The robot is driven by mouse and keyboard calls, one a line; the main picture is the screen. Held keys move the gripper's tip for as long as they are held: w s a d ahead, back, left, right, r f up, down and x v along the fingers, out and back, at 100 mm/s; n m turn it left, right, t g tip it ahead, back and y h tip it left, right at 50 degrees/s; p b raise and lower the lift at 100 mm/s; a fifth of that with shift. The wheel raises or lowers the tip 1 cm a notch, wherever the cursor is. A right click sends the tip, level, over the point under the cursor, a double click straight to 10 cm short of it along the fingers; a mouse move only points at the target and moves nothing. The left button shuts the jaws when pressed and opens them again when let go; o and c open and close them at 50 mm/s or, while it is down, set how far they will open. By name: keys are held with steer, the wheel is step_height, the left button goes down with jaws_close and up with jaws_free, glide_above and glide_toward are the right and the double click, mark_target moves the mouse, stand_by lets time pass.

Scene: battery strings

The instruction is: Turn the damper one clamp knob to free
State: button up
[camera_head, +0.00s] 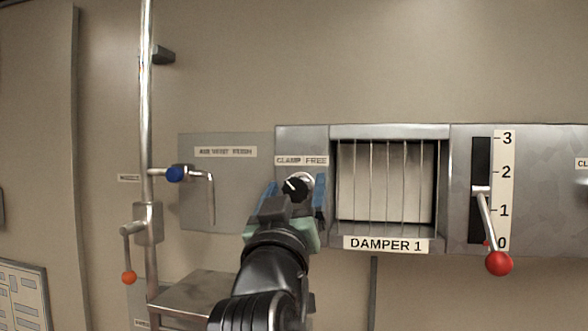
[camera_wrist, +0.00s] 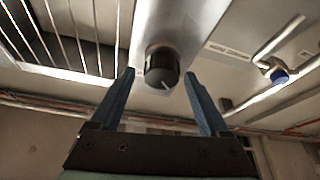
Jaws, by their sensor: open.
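The damper one clamp knob (camera_head: 297,186) is a round black knob with a white pointer line, on the grey panel left of the damper window. It sits under the labels CLAMP and FREE (camera_head: 302,160). In the head view its pointer leans up and left, toward the CLAMP side. My gripper (camera_head: 296,192) is open, with one blue finger on each side of the knob in that view. In the wrist view the knob (camera_wrist: 161,68) lies between and beyond the fingertips of my gripper (camera_wrist: 159,74). I see gaps on both sides, and no contact shows.
The barred damper window (camera_head: 388,185) is just right of the knob. Further right is a lever with a red ball (camera_head: 499,263) beside a 0 to 3 scale. At left are a vertical pipe (camera_head: 146,90), a blue-knobbed valve (camera_head: 175,173) and an orange-ended handle (camera_head: 129,278).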

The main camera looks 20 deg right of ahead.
steer(key=shift+w+d, duration=0.2)
steer(key=shift+w, duration=0.35)
steer(key=shift+s, duration=0.15)
jaws_close()
